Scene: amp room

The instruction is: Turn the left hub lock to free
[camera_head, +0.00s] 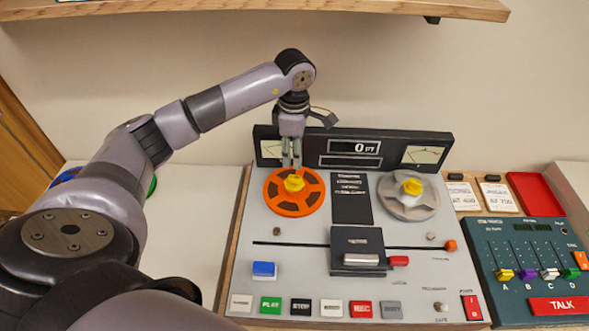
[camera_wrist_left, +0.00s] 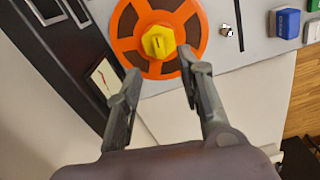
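The left hub lock is a yellow knob (camera_head: 294,183) at the centre of an orange reel (camera_head: 273,191) on the tape deck's left side. In the left wrist view the yellow knob (camera_wrist_left: 158,42) shows a short dark mark on its top. My left gripper (camera_head: 291,166) is above the far part of the orange reel, just behind the knob. In the left wrist view my left gripper (camera_wrist_left: 159,64) has its two fingers apart, with nothing between them; the knob lies beyond the tips. I cannot tell the lock's setting. My right gripper is not in view.
A grey reel (camera_head: 409,207) with a yellow knob (camera_head: 412,187) sits on the right. The upright meter panel (camera_head: 352,148) stands behind the reels. A head block (camera_head: 357,249) and several buttons are in front. A teal mixer (camera_head: 534,262) is at the right, and a shelf (camera_head: 300,7) hangs above.

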